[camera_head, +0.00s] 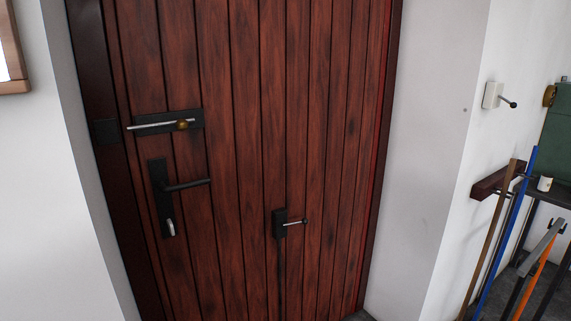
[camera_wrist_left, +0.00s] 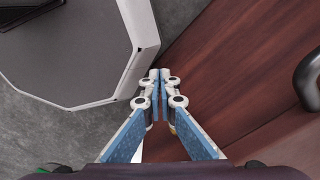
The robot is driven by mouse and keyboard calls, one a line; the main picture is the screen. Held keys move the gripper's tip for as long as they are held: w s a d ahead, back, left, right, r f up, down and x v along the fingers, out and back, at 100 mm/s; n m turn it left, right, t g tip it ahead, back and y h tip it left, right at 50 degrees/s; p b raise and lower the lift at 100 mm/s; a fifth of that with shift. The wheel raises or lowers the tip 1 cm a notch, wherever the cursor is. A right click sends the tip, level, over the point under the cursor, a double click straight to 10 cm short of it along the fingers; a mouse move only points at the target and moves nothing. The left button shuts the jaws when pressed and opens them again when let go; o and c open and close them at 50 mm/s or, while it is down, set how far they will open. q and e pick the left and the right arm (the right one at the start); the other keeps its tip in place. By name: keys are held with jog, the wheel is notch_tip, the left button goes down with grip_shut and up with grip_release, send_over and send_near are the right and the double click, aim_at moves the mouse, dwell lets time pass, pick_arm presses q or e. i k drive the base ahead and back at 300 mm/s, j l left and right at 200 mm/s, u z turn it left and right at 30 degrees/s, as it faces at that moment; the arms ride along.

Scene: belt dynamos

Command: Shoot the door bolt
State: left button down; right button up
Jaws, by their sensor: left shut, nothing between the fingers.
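The door bolt (camera_head: 160,125) is a silver rod with a brass knob (camera_head: 182,124) on a black plate, at the upper left of the red-brown plank door (camera_head: 245,170). The rod's left end points at a dark keep (camera_head: 104,131) on the frame and looks just short of it. My left gripper (camera_wrist_left: 160,76) shows only in the left wrist view. Its blue fingers meet at the tips, shut and empty, in front of dark red wood (camera_wrist_left: 240,70). My right gripper is not in view.
Below the bolt are a black lever handle (camera_head: 187,185) and a key or cylinder (camera_head: 170,228). A small latch lever (camera_head: 292,223) sits lower right. A dark curved handle (camera_wrist_left: 309,80) is near the left gripper's right side. Poles and a rack (camera_head: 500,180) stand at far right.

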aim_at(182, 124)
jog(key=i+l, duration=0.1)
jog(key=l, duration=0.65)
jog(key=i+l, duration=0.1)
jog(key=l, duration=1.4)
jog(key=i+u, duration=0.05)
jog(key=i, duration=0.05)
